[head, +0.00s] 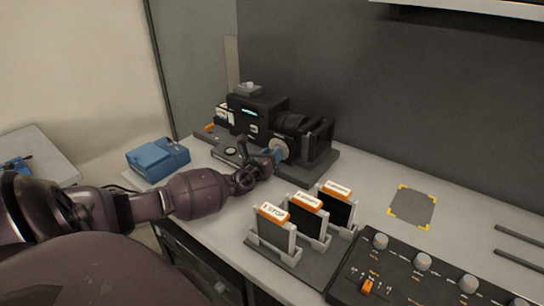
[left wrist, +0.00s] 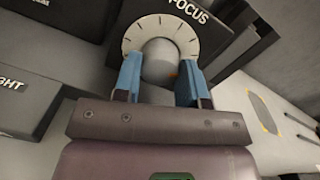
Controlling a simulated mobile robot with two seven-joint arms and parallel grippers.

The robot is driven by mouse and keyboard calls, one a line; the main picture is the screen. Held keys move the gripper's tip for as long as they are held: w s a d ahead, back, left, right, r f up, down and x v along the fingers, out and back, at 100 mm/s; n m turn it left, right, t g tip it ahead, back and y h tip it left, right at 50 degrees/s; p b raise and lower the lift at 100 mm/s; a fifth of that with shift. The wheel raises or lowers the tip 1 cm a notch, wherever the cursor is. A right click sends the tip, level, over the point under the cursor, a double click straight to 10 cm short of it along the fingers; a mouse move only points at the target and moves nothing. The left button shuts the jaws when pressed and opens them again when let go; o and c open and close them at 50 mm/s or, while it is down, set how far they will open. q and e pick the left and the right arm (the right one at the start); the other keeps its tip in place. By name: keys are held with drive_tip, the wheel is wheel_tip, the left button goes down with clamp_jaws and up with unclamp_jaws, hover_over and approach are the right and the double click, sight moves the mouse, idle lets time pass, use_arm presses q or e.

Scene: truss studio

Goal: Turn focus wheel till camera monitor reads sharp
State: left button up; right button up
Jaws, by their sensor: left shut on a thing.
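The black camera (head: 262,112) stands on a dark base at the back of the bench, with a small lit screen whose text is too small to read. The focus wheel (head: 279,150) is a pale disc on its near side. In the left wrist view, the focus wheel (left wrist: 187,32) shows tick marks, a grey central knob (left wrist: 161,62) and a "FOCUS" label above. My left gripper (head: 274,156) is at the wheel; its blue fingers (left wrist: 160,78) are shut on the knob, one on each side. My right gripper is out of view.
Three orange-topped cartridges (head: 306,203) stand in holders in front of the camera. A control panel (head: 400,280) with knobs is at the lower right. A blue case (head: 158,158) sits at the left.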

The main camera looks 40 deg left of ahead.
use_arm(q)
drive_tip(key=shift+m, duration=1.3)
drive_tip(key=o, duration=0.9)
drive_tip(key=shift+o, duration=0.2)
drive_tip(key=s, duration=0.3)
drive_tip(key=s+d, duration=0.1)
drive_tip(key=s, duration=0.6)
drive_tip(key=shift+s+d+f, duration=0.15)
drive_tip(key=shift+s+d, duration=0.15)
drive_tip(key=shift+s, duration=0.05)
